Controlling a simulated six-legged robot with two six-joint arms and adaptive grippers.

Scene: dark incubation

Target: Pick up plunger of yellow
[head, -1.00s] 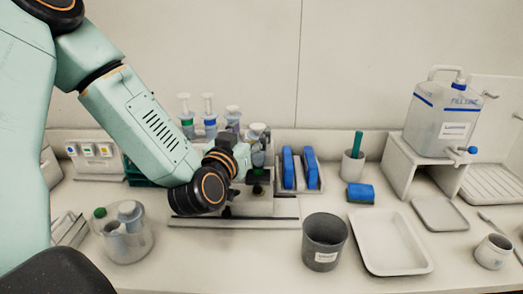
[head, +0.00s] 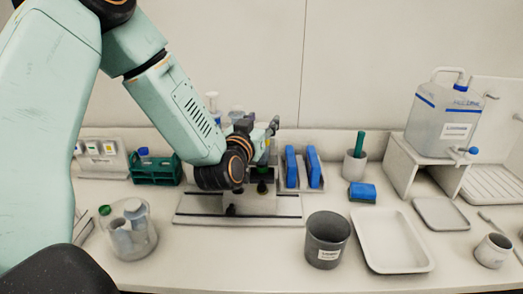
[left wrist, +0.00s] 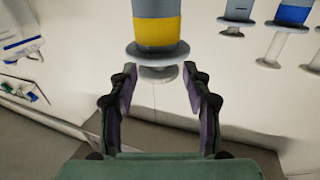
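A yellow-banded plunger (left wrist: 157,32) shows at the top of the left wrist view, with a grey body and a pale round flange at its near end. In the head view my left gripper (head: 260,133) is at the stand behind my wrist, which hides most of the plungers. My right gripper is not in view.
A blue-banded plunger (left wrist: 292,14) stands near the yellow one. A green rack (head: 155,172) and a clear jar (head: 130,230) are at left. Blue blocks (head: 290,167), a grey bin (head: 326,240) and a white tray (head: 391,242) are at right.

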